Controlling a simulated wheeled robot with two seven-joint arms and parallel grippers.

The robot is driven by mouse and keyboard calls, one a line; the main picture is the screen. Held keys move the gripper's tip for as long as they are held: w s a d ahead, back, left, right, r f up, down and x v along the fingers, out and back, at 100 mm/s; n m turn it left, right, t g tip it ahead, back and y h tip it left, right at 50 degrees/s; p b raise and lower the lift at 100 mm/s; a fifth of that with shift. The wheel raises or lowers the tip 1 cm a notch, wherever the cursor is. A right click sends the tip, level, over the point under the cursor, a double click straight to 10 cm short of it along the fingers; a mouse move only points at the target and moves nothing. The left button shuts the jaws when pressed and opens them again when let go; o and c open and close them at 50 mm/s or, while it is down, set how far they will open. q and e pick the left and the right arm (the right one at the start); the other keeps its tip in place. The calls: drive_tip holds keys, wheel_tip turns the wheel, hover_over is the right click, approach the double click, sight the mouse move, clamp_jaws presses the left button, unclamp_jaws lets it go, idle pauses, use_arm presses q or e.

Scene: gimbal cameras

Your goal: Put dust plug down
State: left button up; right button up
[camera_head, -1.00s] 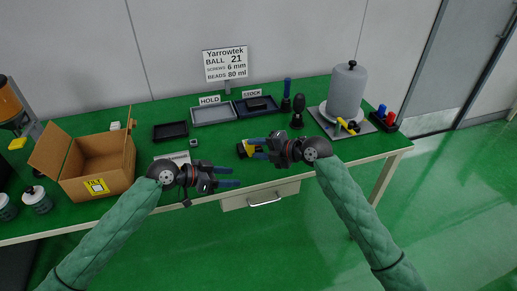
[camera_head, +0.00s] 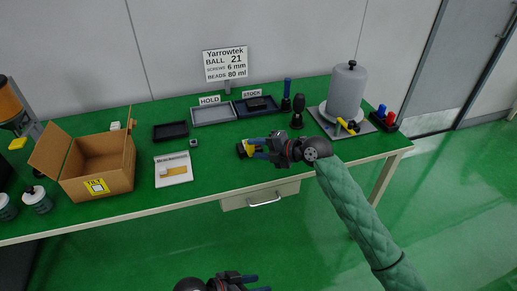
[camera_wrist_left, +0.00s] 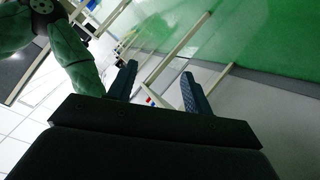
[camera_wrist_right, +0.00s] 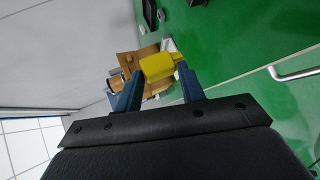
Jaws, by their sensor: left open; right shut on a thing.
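The dust plug (camera_head: 249,149) is a small yellow piece with a dark end in the head view, near the table's front half. In the right wrist view the yellow plug (camera_wrist_right: 157,67) sits between the fingertips. My right gripper (camera_head: 257,149) is shut on it, its fingers pointing left over the green table. I cannot tell whether the plug touches the table. My left gripper (camera_head: 259,284) is at the bottom of the head view, off the table. Its fingers are apart and empty in the left wrist view (camera_wrist_left: 160,85).
A cardboard box (camera_head: 98,185) stands open at left. A white card (camera_head: 173,172), a black tray (camera_head: 170,131), the HOLD tray (camera_head: 214,115) and the STOCK tray (camera_head: 270,110) lie mid-table. A grey canister (camera_head: 347,92) stands at right. Green surface between card and right gripper is clear.

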use_arm(q)
drive_tip(key=s+a+f+n+g+y, duration=0.1)
drive_tip(key=s+a+n+y, duration=0.1)
drive_tip(key=s+a+y, duration=0.2)
drive_tip(key=s+a+f+n+g+y, duration=0.1)
drive_tip(key=s+a+y, duration=0.4)
drive_tip(key=a, duration=0.5)
drive_tip(key=shift+a+n+g+y, duration=0.3)
drive_tip(key=shift+n+g+y, duration=0.3)
drive_tip(key=shift+n, duration=0.3)
drive_tip(key=shift+f, duration=0.1)
